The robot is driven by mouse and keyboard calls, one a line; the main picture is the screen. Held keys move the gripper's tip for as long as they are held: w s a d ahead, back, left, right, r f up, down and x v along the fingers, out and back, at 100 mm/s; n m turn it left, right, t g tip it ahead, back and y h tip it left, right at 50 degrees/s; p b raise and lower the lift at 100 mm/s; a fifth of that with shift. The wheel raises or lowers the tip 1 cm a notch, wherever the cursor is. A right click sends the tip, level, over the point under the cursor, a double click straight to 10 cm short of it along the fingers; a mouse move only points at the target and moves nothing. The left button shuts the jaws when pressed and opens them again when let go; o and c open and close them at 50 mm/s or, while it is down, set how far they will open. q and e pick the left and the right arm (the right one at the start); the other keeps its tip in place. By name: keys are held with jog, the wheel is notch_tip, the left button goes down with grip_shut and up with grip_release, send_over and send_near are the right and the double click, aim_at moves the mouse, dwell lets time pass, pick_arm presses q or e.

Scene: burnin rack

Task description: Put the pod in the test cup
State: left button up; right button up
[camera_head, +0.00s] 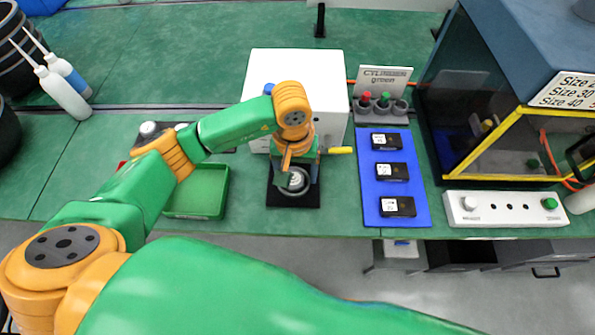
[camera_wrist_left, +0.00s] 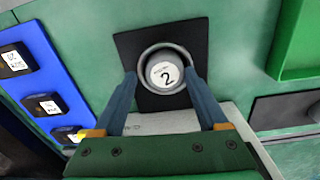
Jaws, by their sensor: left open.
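The pod (camera_wrist_left: 164,75) is a pale round piece with a "2" on its top. It sits inside the grey round test cup (camera_wrist_left: 145,57), top facing up. The cup stands on a black square plate (camera_wrist_left: 128,45). In the head view the cup (camera_head: 305,187) is on its plate (camera_head: 293,201) in front of a white box. My left gripper (camera_wrist_left: 160,80) is open, with one finger on each side of the cup in the wrist view. I cannot tell whether the fingers touch it. My left gripper (camera_head: 297,172) partly hides the cup in the head view. My right gripper is not in view.
The white box (camera_head: 297,65) with a yellow handle (camera_head: 341,150) stands behind. A green tray (camera_head: 198,207) is left. A blue mat (camera_head: 394,142) with three black blocks is right, near a control panel (camera_head: 506,220). A yellow-framed enclosure (camera_head: 530,180) stands far right.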

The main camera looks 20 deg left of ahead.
pick_arm(q)
jog(key=shift+s+a+f, duration=0.2)
jog(key=shift+s+f, duration=0.15)
jog(key=shift+f, duration=0.1)
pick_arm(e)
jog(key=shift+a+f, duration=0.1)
pick_arm(q)
jog(key=shift+w+r+p, duration=0.25)
jog(key=shift+r+p, duration=0.7)
jog(key=shift+p, duration=0.25)
jog(key=r+b, duration=0.1)
jog(key=r, duration=0.1)
jog(key=a+r+b, duration=0.1)
jog(key=r, duration=0.1)
jog(key=shift+r, duration=0.15)
notch_tip(320, 180, up, 7)
jog(key=shift+r, duration=0.2)
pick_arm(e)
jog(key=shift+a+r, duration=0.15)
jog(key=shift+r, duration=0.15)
pick_arm(q)
jog(key=shift+d, duration=0.15)
